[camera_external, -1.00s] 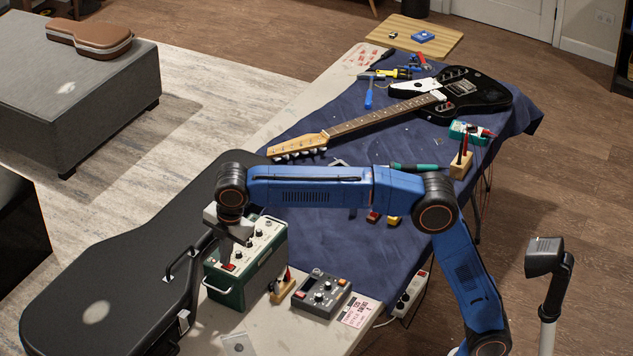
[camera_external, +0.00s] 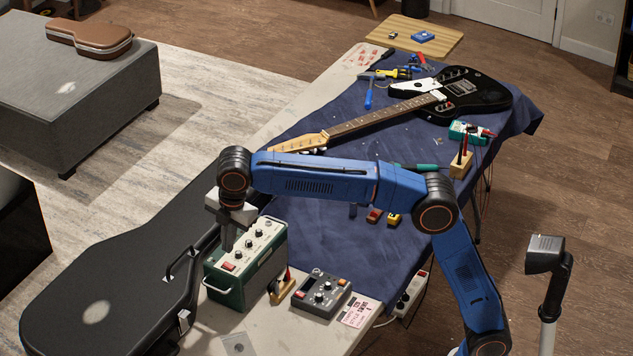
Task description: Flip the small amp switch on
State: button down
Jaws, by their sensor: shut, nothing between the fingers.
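The small amp (camera_external: 262,262) is a dark green box with a light top panel, several dark knobs and a handle on its front. It stands at the near end of the table. Its red switch (camera_external: 228,267) shows on the left part of the top panel; I cannot tell which way it is set. My gripper (camera_external: 227,247) points down over the left end of the amp, shut and empty. Its fingertips appear just above and behind the red switch, apart from it. The gripper hides part of the panel's back left edge.
A black guitar case (camera_external: 115,262) lies left of the amp. A grey pedal (camera_external: 321,296) and a small wooden holder (camera_external: 281,290) sit to its right. A guitar (camera_external: 385,118) and tools lie on the blue cloth (camera_external: 318,235). A power strip (camera_external: 411,296) hangs at the table's right side.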

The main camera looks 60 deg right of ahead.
aim_at(224, 264)
notch_tip(224, 264, up, 9)
jog(key=shift+s, duration=0.2)
jog(key=shift+f, duration=0.1)
jog(key=shift+s, duration=0.3)
jog(key=shift+f, duration=0.1)
jog(key=f, duration=0.4)
jog(key=w+f, duration=0.1)
jog(key=f, duration=0.4)
jog(key=w+f, duration=0.1)
jog(key=f, duration=0.3)
jog(key=shift+f, duration=0.3)
jog(key=shift+w, duration=0.1)
jog(key=shift+f, duration=0.15)
